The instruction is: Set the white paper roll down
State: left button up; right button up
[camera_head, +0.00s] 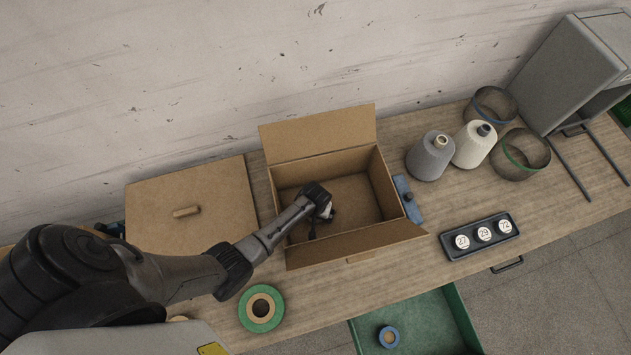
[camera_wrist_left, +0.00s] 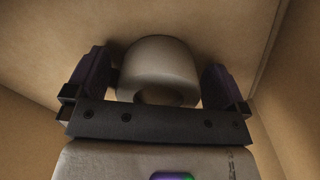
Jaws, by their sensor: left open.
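The white paper roll (camera_wrist_left: 158,66) is inside the open cardboard box (camera_head: 300,176), on or very close to its floor. My left arm reaches down into the box. My left gripper (camera_wrist_left: 157,82) is open, with one finger on each side of the roll and a gap showing beside it. In the head view the left gripper (camera_head: 322,215) is small and dark, and it mostly hides the roll. Whether the roll bears fully on the floor is hard to tell. My right gripper is not in view.
A flat brown board with a handle (camera_head: 165,226) lies left of the box. A green-rimmed ring (camera_head: 248,316) lies in front. A grey cone (camera_head: 428,160), a cream cone (camera_head: 471,148) and a tray of numbered discs (camera_head: 460,252) are to the right. A green drawer (camera_head: 436,312) stands open below.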

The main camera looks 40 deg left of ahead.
pick_arm(q)
jog(key=shift+r, duration=0.1)
notch_tip(320, 180, up, 12)
jog(key=p, duration=0.1)
jog(key=shift+r, duration=0.15)
dwell(0.5)
